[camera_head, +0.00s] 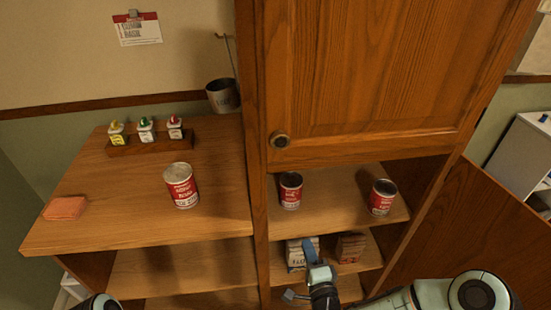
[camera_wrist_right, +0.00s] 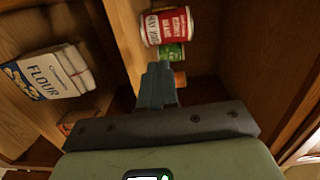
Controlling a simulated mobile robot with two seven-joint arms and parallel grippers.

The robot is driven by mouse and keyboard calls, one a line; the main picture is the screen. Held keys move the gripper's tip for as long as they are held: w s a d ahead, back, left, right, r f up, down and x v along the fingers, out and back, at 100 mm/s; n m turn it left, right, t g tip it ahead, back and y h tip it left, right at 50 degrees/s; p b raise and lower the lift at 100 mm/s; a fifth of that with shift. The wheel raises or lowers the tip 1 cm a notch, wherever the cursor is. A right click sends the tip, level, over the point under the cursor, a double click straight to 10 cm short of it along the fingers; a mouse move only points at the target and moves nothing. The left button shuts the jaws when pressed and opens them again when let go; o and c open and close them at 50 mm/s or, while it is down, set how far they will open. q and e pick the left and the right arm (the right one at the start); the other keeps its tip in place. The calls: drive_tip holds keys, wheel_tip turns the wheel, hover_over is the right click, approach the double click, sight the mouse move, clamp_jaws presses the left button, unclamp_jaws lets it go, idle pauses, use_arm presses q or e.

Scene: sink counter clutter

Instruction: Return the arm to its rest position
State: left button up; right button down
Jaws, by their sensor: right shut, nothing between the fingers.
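My right gripper (camera_head: 312,248) is in front of the cabinet's lower shelves, at the bottom middle of the head view. Its fingers are shut and empty, and they also show together in the right wrist view (camera_wrist_right: 158,78). My right arm (camera_head: 435,298) comes in from the bottom right. In the head view the fingertips overlap a white flour bag (camera_head: 295,254); I cannot tell the gap. Only a small rounded part of my left arm (camera_head: 98,302) shows at the bottom left; its gripper is out of view.
Two red cans (camera_head: 290,190) (camera_head: 382,197) stand on the cabinet shelf above the gripper. Brown packs (camera_head: 350,247) sit beside the flour. An open door (camera_head: 470,240) stands right. The left counter holds a red can (camera_head: 181,186), a pink sponge (camera_head: 64,208) and a bottle rack (camera_head: 150,146).

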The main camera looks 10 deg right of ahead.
drive_tip(key=s+a+f+n+g+y+p, duration=0.25)
drive_tip(key=s+f+n+g+p, duration=0.45)
drive_tip(key=f, duration=0.9)
drive_tip(key=s+f+n+g+p, duration=0.1)
drive_tip(key=s+f+n+g, duration=0.2)
drive_tip(key=s, duration=0.8)
drive_tip(key=s+d+f+n+g, duration=0.1)
drive_tip(key=s+f+g, duration=0.3)
drive_tip(key=s+g, duration=0.4)
drive_tip(key=s+n, duration=0.1)
drive_tip(key=s, duration=0.2)
drive_tip(key=shift+n+g+p, duration=0.3)
drive_tip(key=shift+n+p, duration=0.05)
drive_tip(key=shift+n, duration=0.05)
drive_tip(key=shift+s+d+h, duration=0.15)
drive_tip(key=shift+s+h, duration=0.05)
drive_tip(key=shift+h, duration=0.05)
